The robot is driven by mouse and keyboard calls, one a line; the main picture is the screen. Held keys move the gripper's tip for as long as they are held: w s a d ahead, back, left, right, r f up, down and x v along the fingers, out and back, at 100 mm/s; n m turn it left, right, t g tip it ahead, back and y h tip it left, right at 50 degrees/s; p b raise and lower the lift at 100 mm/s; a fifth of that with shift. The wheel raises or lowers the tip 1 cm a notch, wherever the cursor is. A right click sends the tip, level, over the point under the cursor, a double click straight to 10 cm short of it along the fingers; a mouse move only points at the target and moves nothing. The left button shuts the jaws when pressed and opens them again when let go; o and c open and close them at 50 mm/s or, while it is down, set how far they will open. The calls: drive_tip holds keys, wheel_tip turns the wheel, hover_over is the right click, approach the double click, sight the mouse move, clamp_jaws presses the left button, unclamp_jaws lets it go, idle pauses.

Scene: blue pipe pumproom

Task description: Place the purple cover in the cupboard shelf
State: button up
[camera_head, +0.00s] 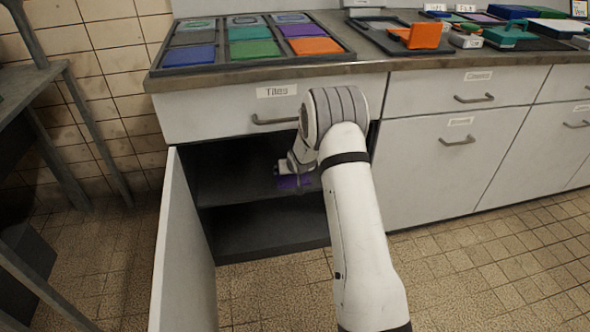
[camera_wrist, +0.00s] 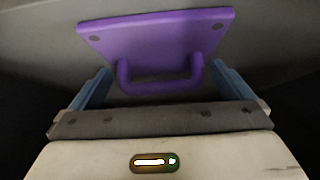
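The purple cover (camera_wrist: 160,38) is a flat plate with a handle, seen close up in the wrist view. Its handle lies between the two blue fingers of my gripper (camera_wrist: 160,75), which are spread apart with a small gap at each side. In the head view the purple cover (camera_head: 293,182) is inside the open cupboard, at the shelf (camera_head: 232,188), partly hidden by my arm. Whether it rests on the shelf is hard to tell. My gripper (camera_head: 288,170) is inside the cupboard beside it.
The cupboard door (camera_head: 185,260) stands open at the left. The cupboard floor (camera_head: 265,236) below the shelf looks bare. A closed drawer labelled Tiles (camera_head: 225,112) is above the opening. The worktop holds a tray (camera_head: 350,55) of coloured tiles.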

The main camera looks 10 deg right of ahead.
drive_tip(key=shift+s+r, duration=0.1)
drive_tip(key=shift+r, duration=0.2)
drive_tip(key=s+r+g+p, duration=0.3)
drive_tip(key=s+r, duration=1.7)
drive_tip(key=s, duration=0.3)
drive_tip(key=s+a+r+g, duration=0.1)
drive_tip(key=s+r+g, duration=0.1)
drive_tip(key=s, duration=0.9)
drive_tip(key=s+a+r+g, duration=0.1)
drive_tip(key=s+r+g, duration=0.1)
drive_tip(key=s, duration=1)
drive_tip(key=shift+s+a+r, duration=0.15)
drive_tip(key=shift+s+a, duration=0.05)
drive_tip(key=shift+r, duration=0.1)
